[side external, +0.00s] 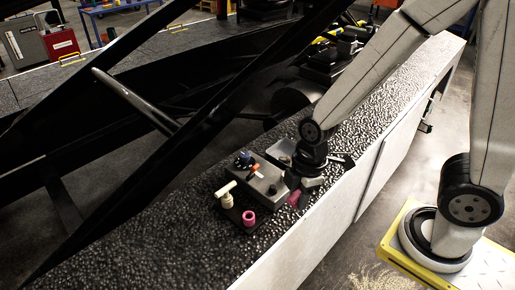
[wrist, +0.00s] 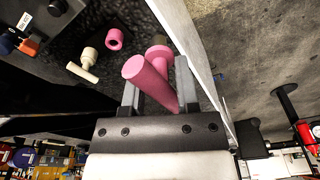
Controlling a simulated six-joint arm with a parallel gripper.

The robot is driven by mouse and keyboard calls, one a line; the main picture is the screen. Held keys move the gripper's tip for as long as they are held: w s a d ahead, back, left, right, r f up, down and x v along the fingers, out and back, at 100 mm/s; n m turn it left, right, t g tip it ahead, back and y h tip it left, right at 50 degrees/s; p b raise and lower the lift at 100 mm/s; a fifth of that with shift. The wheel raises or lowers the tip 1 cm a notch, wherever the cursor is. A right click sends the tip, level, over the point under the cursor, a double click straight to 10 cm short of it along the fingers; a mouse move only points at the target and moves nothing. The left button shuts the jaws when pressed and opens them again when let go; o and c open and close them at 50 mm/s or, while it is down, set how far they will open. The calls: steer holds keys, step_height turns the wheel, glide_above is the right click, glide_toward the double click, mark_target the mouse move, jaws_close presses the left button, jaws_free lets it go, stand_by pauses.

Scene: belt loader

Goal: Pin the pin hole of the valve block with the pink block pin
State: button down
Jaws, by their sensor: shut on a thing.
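The grey valve block (side external: 262,182) sits on the textured black deck, with a blue knob, an orange part and a black knob on top. I cannot make out which opening is its pin hole. My gripper (side external: 304,186) is just right of the block in the side view. It is shut on the pink block pin (side external: 294,198). In the wrist view the pink block pin (wrist: 150,82) lies tilted between the two fingers of my gripper (wrist: 158,92), its thick round end toward the camera and a flange behind.
A cream T-shaped pin (side external: 227,196) and a short pink hollow cylinder (side external: 249,217) stand in front of the block. A grey open tray (side external: 281,152) lies behind it. The deck's white side edge (side external: 310,240) is close by. Dark beams cross at the back left.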

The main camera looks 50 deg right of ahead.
steer(key=w+d+m, duration=0.5)
steer(key=w+d, duration=0.8)
steer(key=d, duration=0.1)
steer(key=shift+w+m, duration=0.3)
steer(key=shift+m, duration=0.1)
steer(key=shift+f, duration=2.9)
steer(key=shift+f, duration=2)
steer(key=shift+c, duration=1.4)
jaws_free()
